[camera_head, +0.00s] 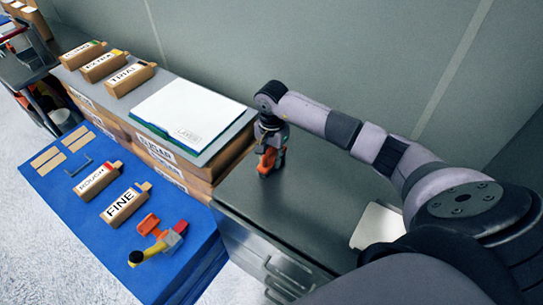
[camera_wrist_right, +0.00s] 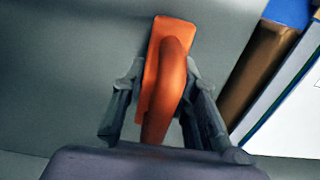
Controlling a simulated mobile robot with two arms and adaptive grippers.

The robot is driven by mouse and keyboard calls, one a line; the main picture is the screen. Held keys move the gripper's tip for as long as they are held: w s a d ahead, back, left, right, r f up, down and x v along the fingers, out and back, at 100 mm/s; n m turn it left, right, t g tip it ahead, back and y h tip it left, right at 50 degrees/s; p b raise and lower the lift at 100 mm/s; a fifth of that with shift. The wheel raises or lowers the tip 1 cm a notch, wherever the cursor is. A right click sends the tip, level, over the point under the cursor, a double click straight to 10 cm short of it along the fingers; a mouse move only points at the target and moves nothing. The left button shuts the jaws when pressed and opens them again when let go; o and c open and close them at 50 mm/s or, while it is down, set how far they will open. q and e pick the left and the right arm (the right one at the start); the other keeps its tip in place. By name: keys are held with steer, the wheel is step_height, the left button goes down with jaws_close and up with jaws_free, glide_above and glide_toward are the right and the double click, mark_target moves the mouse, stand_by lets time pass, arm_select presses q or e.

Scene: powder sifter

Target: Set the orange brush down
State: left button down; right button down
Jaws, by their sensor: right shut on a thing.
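The orange brush (camera_head: 266,161) is in my right gripper (camera_head: 269,148), over the left end of the dark grey cabinet top (camera_head: 315,205). In the right wrist view the brush (camera_wrist_right: 166,75) stands between the two fingers of my right gripper (camera_wrist_right: 160,110), which are shut on it. Its far end is close to the grey surface; I cannot tell whether it touches. My left gripper is not in view.
Stacked boxes with a white panel (camera_head: 190,108) stand just left of the brush. A blue table (camera_head: 75,215) holds labelled boxes, including FINE (camera_head: 125,204), and an orange-yellow tool (camera_head: 160,240). A white item (camera_head: 377,225) lies right on the cabinet. The cabinet's middle is clear.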

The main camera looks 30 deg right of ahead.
steer(key=shift+f, duration=0.2)
steer(key=c, duration=1.3)
jaws_free()
steer(key=shift+r, duration=0.1)
steer(key=shift+r, duration=0.1)
step_height(320, 180, up, 11)
steer(key=b, duration=0.4)
steer(key=shift+s+r, duration=0.1)
steer(key=shift+r, duration=0.45)
